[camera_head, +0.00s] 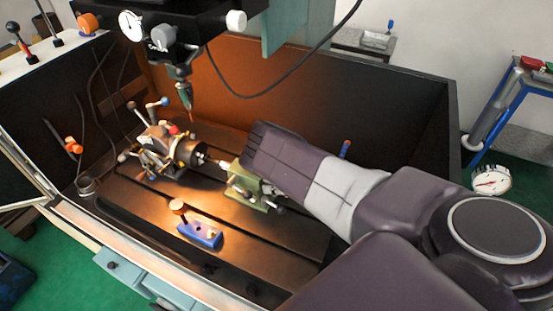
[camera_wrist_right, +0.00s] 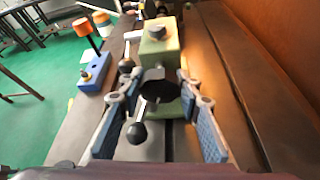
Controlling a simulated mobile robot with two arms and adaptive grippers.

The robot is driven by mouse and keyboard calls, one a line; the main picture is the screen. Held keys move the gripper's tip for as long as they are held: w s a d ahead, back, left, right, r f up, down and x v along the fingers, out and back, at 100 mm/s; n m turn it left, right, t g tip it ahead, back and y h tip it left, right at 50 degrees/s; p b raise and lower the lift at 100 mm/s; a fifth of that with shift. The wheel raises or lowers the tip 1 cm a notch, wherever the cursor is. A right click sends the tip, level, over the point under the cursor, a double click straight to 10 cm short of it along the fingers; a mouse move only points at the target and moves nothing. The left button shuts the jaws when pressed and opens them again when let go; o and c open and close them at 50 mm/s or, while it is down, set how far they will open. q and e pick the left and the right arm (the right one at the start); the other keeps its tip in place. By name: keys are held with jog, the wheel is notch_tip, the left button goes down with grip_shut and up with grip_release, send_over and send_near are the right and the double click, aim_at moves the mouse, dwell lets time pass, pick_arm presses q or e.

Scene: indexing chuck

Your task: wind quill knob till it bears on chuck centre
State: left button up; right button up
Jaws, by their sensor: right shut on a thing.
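The green tailstock (camera_head: 245,188) stands on the slotted machine table, facing the indexing chuck (camera_head: 186,152) to its left. A thin pale quill point (camera_head: 222,163) shows between them. I cannot tell whether it touches the chuck centre. In the right wrist view, the tailstock (camera_wrist_right: 160,48) is straight ahead, and the dark round quill knob (camera_wrist_right: 158,91) is at its near end. My left gripper is out of view.
A blue block (camera_head: 203,236) with an orange-topped tool lies in front of the tailstock. A spindle (camera_head: 186,92) hangs above the chuck. The enclosure's back wall (camera_head: 330,85) stands behind my arm.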

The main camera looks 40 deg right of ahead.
jog(key=shift+f+m+y+b, duration=0.15)
jog(key=shift+m+y+b, duration=0.25)
jog(key=shift+b, duration=0.3)
jog(key=shift+d+m+g+y+b, duration=0.1)
jog(key=shift+m+g+y+b, duration=0.3)
jog(key=shift+m+y+b, duration=0.8)
jog(key=shift+m+b, duration=0.45)
jog(key=shift+m, duration=0.25)
jog(key=o, duration=1.2)
jog(key=shift+c, duration=0.2)
jog(key=v, duration=0.7)
jog(key=shift+s, duration=0.15)
